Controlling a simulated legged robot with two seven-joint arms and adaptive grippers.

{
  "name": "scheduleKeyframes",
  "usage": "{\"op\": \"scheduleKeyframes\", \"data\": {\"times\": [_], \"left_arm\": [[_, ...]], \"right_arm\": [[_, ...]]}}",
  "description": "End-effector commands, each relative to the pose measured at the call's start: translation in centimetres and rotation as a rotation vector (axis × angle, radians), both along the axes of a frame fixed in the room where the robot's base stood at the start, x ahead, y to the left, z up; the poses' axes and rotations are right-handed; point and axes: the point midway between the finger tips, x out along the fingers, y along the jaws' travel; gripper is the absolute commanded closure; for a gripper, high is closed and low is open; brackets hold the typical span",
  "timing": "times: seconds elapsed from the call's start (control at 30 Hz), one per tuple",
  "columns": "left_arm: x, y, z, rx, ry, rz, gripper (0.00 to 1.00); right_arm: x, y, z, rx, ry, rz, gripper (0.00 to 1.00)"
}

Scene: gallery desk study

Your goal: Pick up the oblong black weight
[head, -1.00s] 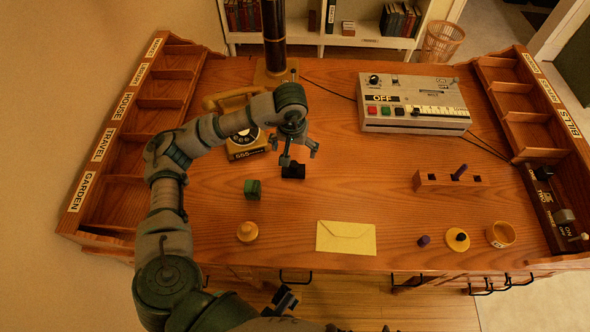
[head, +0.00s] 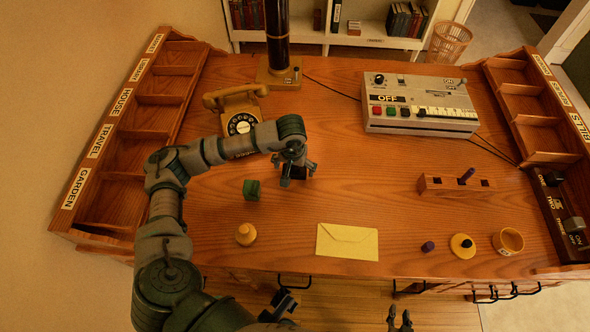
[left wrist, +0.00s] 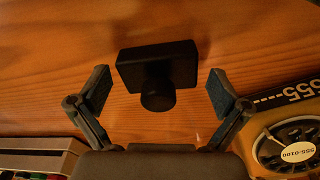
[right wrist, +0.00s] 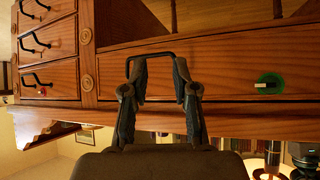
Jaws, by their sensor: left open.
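The oblong black weight (left wrist: 158,62) shows in the left wrist view as a dark rectangular block with a round knob towards me. It stands on the wooden desk between the two fingers, with a gap on each side. In the head view my left gripper (head: 298,176) is over the weight and hides most of it. My left gripper (left wrist: 160,80) is open and holds nothing. My right gripper (head: 399,319) is low at the bottom edge of the head view, in front of the desk. In the right wrist view (right wrist: 160,70) its fingers are apart and empty, before a drawer handle.
A yellow telephone (head: 240,121) stands behind and left of my left gripper. A grey control box (head: 420,104) is at the back right.

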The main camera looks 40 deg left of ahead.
Motion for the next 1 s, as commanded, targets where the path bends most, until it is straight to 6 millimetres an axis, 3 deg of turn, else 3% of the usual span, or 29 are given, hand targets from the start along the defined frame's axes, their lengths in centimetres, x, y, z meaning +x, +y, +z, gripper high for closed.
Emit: {"op": "scheduleKeyframes", "data": {"times": [0.03, 0.3, 0.37, 0.67, 1.0], "left_arm": [[0.0, 0.0, 0.1, 0.0, 0.0, 0.0, 0.0], [0.0, 0.0, 0.0, 0.0, 0.0, 0.0, 0.68], [0.1, 0.0, 0.1, -0.001, -0.001, 0.0, 0.8], [0.1, 0.0, 0.3, 0.0, 0.0, 0.0, 0.82], [0.1, 0.0, 3.8, 0.0, -0.006, 0.0, 0.82]], "right_arm": [[0.0, 0.0, 0.0, 0.0, 0.0, 0.0, 0.72], [0.1, 0.0, -0.1, -0.001, 0.004, -0.001, 0.72], [0.1, 0.0, -0.1, -0.001, 0.004, -0.001, 0.72], [0.1, 0.0, -0.1, -0.002, 0.007, -0.001, 0.72], [-2.0, -0.8, -0.8, -0.03, 0.119, -0.005, 0.72]]}}
